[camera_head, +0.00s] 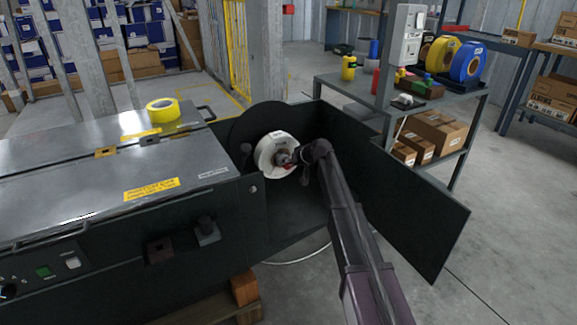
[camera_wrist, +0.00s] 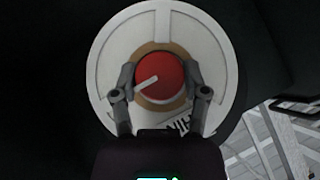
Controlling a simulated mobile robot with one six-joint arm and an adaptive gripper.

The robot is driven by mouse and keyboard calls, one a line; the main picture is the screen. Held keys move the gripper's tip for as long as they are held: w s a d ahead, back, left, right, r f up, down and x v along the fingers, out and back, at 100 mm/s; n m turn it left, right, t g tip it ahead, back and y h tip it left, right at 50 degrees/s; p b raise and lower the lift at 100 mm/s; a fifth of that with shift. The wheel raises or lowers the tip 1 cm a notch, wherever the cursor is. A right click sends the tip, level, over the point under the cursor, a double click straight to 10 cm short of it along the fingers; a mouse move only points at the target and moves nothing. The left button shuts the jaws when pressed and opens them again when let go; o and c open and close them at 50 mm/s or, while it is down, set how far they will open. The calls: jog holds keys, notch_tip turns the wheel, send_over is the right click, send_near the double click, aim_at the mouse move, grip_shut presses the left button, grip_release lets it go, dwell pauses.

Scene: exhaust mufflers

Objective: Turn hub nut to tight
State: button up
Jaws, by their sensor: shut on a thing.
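The hub nut (camera_wrist: 161,78) is a round red knob with a white pointer line, at the middle of a white reel (camera_wrist: 215,55) in the wrist view. Its line points to the lower left. My gripper (camera_wrist: 160,80) has one finger on each side of the nut and is shut on it. In the head view the white reel (camera_head: 265,158) sits against a dark round plate inside the open end of the machine. My gripper (camera_head: 290,157) reaches it from the right and covers most of the nut, with only a little red showing.
The machine's dark open door (camera_head: 420,205) stands to the right of my arm. The grey machine top (camera_head: 75,175) is on the left, with a yellow tape roll (camera_head: 162,109) on it. A grey shelf (camera_head: 462,105) with spools and boxes stands behind on the right.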

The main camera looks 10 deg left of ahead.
jog(key=shift+w+d, duration=0.1)
jog(key=shift+w, duration=0.1)
jog(key=o, duration=1.1)
jog(key=shift+o, duration=0.2)
jog(key=shift+s, duration=0.1)
jog(key=shift+s, duration=0.1)
jog(key=s+d+r+m+g+h+p, duration=0.1)
jog(key=s+d+m+g+h+p, duration=0.15)
jog(key=s+d, duration=0.9)
jog(key=s+d+r+m+g+h+p, duration=0.1)
jog(key=s+d+h+p, duration=0.4)
jog(key=s, duration=1.1)
jog(key=s+d+r+m+g+h+p, duration=0.1)
jog(key=s+d+r+g+p, duration=0.15)
jog(key=s+d, duration=0.95)
notch_tip(320, 180, up, 37)
jog(key=s+a+p, duration=0.1)
jog(key=p, duration=3.7)
jog(key=shift+s+a+f+t, duration=0.15)
jog(key=shift+s+a+t, duration=0.05)
jog(key=shift+a+t, duration=0.2)
